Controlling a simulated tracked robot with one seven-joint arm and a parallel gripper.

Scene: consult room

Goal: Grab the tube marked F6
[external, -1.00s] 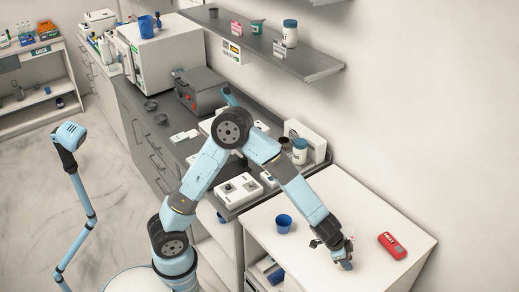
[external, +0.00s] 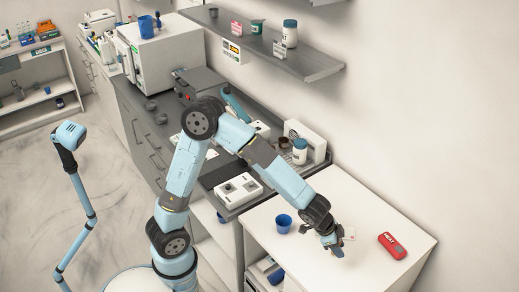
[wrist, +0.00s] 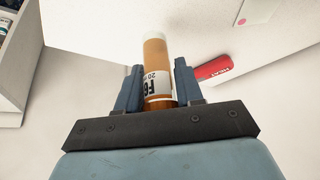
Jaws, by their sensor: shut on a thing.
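The tube marked F6 (wrist: 156,52) is an orange-brown cylinder with a pale end and a white label reading F6, in the wrist view. My gripper (wrist: 158,88) is shut on it, with one dark finger on each side.
A red case (external: 392,245) lies on the table to the right of my gripper; it also shows in the wrist view (wrist: 213,70). A blue cup (external: 283,223) stands to the left. The wall rises behind the table. White devices (external: 238,190) sit on the counter.

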